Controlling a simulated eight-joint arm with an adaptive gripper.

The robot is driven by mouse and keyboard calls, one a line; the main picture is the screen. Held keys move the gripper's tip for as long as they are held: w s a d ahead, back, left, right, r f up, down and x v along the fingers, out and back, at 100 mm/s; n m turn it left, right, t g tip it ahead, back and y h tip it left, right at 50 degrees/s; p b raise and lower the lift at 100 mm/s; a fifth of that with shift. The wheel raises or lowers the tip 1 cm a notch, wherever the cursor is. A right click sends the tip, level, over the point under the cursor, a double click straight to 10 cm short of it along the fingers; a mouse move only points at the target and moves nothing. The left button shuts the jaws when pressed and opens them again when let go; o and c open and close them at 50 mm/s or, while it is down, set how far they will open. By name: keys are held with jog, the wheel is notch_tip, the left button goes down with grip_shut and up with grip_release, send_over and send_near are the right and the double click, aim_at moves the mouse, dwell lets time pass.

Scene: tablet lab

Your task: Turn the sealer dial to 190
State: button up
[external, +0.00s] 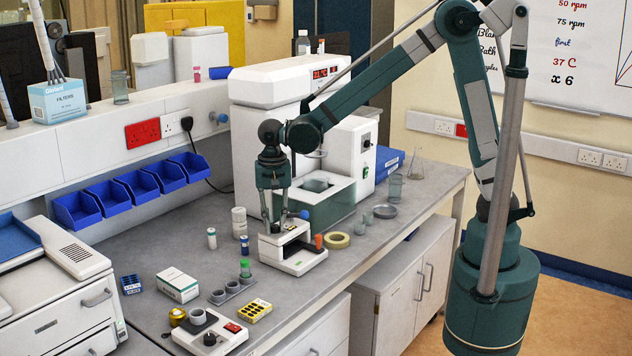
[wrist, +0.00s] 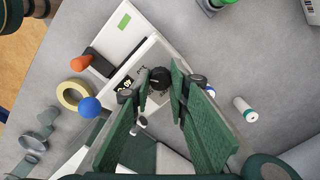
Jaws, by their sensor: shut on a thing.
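The sealer (external: 293,262) is a small white machine on the bench, below my gripper in the external view; it also shows in the wrist view (wrist: 127,28). Its black dial (wrist: 160,76) sits on the white top, with a pointer mark too small to read. In the external view the fingertips of my gripper (external: 274,222) hide the dial.
A blue ball knob (wrist: 90,107) and an orange knob (wrist: 81,62) are close to the sealer. A tape roll (external: 337,240) lies right of it. A white-capped vial (wrist: 245,109) stands on its other side. A large white machine (external: 265,88) stands behind.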

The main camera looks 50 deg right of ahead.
aim_at(275, 226)
jog(key=o, duration=0.9)
jog(key=shift+r, duration=0.15)
jog(key=shift+r, duration=5.85)
